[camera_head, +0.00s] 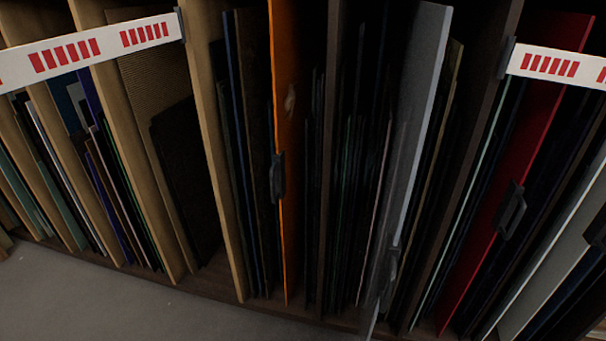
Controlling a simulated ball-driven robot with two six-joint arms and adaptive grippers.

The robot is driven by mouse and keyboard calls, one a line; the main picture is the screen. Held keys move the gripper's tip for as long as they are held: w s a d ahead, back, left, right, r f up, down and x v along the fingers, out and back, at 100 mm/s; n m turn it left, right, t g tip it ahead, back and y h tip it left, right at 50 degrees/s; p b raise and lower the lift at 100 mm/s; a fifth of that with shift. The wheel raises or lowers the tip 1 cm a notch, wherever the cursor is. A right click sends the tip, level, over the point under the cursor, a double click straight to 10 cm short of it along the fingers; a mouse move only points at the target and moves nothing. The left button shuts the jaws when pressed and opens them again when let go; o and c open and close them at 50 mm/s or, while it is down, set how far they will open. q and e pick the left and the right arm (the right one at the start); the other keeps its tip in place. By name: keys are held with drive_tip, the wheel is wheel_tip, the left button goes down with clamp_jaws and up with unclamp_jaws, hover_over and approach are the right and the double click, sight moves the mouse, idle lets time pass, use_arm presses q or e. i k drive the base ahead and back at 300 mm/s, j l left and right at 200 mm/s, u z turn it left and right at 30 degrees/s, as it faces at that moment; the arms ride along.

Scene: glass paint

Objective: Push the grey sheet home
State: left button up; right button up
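The grey sheet (416,110) stands upright and slightly tilted in a slot of the rack, right of the middle. Its front edge juts out past the sheets beside it, and its lower end reaches down over the rack's front edge. A dark handle (389,272) is on its lower front edge. Neither of my grippers is in view.
An orange sheet (287,110) with a dark handle stands to the left, and a red sheet (528,130) with a handle to the right. White-and-red bars (90,52) cross the rack at left and right (555,66). Grey floor (130,306) is clear at lower left.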

sight(429, 24)
drive_tip(key=i+j+z, duration=0.25)
drive_tip(key=i, duration=0.15)
drive_tip(key=i+j+z, duration=0.25)
drive_tip(key=i, duration=0.15)
